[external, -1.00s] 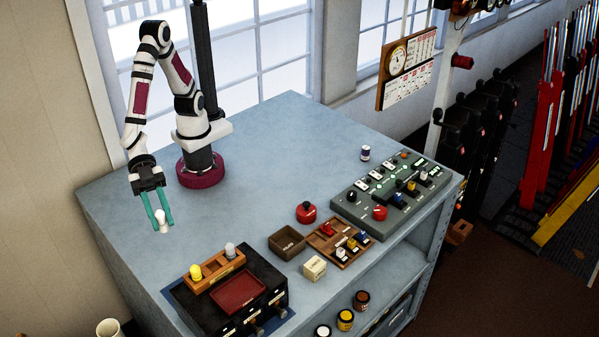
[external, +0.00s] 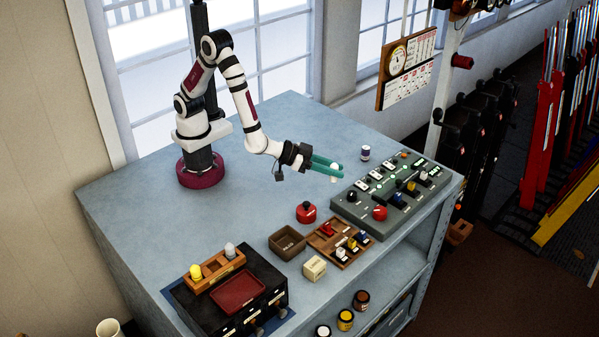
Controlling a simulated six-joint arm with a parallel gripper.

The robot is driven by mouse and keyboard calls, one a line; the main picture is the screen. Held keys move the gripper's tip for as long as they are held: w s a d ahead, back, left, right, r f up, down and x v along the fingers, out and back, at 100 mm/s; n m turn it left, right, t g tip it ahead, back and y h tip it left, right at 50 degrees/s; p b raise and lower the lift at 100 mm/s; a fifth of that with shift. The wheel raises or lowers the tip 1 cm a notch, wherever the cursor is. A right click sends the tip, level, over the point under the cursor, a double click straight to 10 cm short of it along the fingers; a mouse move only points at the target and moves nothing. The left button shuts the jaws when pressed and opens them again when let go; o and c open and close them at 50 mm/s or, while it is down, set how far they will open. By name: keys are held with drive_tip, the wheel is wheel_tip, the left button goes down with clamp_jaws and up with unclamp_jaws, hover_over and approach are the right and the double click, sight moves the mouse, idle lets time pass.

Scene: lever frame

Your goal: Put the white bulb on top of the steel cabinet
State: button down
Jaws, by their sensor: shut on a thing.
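My gripper (external: 330,169) is shut on the white bulb (external: 335,166), of which only a small white part shows between the teal fingers. The fingers point right, nearly level, and lie in the picture just behind the grey control panel. I cannot tell how high the bulb is above the surface. The large blue-grey cabinet (external: 130,205) with open shelves at its front looks like the steel cabinet. My arm's base stands on its top.
A grey switch panel (external: 350,213), a small blue-and-white jar (external: 365,153) and a red knob (external: 306,212) are near the gripper. A wooden tray (external: 325,250), a brown box (external: 287,243) and a black drawer unit (external: 205,305) stand in front. The cabinet top's left and middle are clear.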

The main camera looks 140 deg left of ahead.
drive_tip(key=s+a+f+n+g+y, duration=0.1)
drive_tip(key=s+a+f+n+g, duration=0.1)
drive_tip(key=s+a, duration=0.5)
drive_tip(key=s+a+f+n+g+y, duration=0.1)
drive_tip(key=s+a+f, duration=0.4)
drive_tip(key=a, duration=0.9)
drive_tip(key=s+a+f+n+g+y, duration=0.1)
drive_tip(key=s+a+f+n+g, duration=0.2)
drive_tip(key=s+a, duration=0.6)
drive_tip(key=shift+s+a+f, duration=0.35)
drive_tip(key=shift+a+f, duration=0.25)
drive_tip(key=shift+a, duration=0.05)
wheel_tip(320, 180, down, 4)
drive_tip(key=shift+a, duration=0.1)
drive_tip(key=shift+y, duration=0.3)
drive_tip(key=shift+f, duration=0.15)
drive_tip(key=c, duration=0.7)
unclamp_jaws()
drive_tip(key=shift+o, duration=0.2)
